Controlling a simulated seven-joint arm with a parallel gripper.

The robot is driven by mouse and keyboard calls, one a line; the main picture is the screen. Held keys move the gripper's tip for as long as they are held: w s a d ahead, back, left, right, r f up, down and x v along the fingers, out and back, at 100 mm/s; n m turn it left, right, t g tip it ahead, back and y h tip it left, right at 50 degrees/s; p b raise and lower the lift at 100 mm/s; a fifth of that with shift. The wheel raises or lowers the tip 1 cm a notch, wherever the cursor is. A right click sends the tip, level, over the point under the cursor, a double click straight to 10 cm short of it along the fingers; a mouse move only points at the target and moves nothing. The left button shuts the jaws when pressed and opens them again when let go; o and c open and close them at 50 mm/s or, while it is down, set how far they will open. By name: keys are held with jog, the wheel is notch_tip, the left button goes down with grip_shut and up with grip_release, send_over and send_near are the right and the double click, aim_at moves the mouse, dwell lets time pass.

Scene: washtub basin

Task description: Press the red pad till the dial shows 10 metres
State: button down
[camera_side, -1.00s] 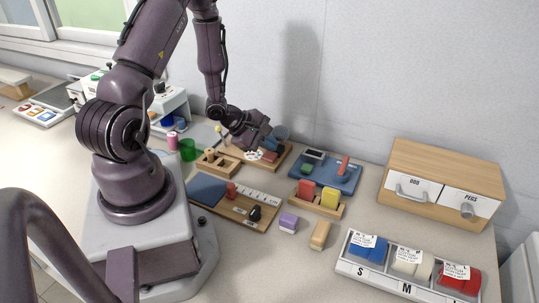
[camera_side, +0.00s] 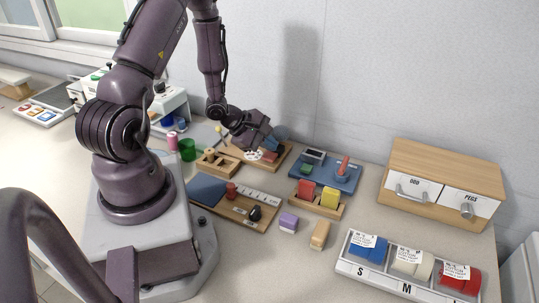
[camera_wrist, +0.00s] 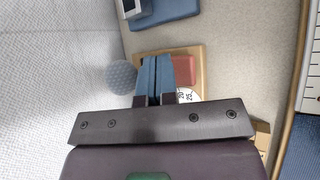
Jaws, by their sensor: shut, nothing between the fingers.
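The red pad (camera_wrist: 185,70) lies on a wooden board (camera_wrist: 203,72) in the wrist view, just right of my fingers. It also shows in the side view (camera_side: 270,155), partly hidden below my gripper. The white dial (camera_wrist: 188,95) is next to the pad and partly covered by my gripper's body; a "25" shows, but I cannot tell its reading. In the side view the dial (camera_side: 253,155) is too small to read. My gripper (camera_wrist: 155,62) is shut and empty, its fingertips over the board beside or overlapping the pad's left side. I cannot tell whether they touch it.
A blue-grey ball (camera_wrist: 121,76) is left of my fingers. A blue device with a small screen (camera_side: 327,172) stands right of the board. A wooden holder with red and yellow blocks (camera_side: 318,203) and a small wooden block frame (camera_side: 218,163) are close by.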

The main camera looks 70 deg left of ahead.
aim_at(269, 156)
jog(key=shift+f, duration=0.1)
jog(key=shift+f, duration=0.35)
jog(key=shift+f, duration=0.7)
dwell(0.8)
jog(key=shift+r, duration=1.15)
jog(key=shift+r, duration=2.5)
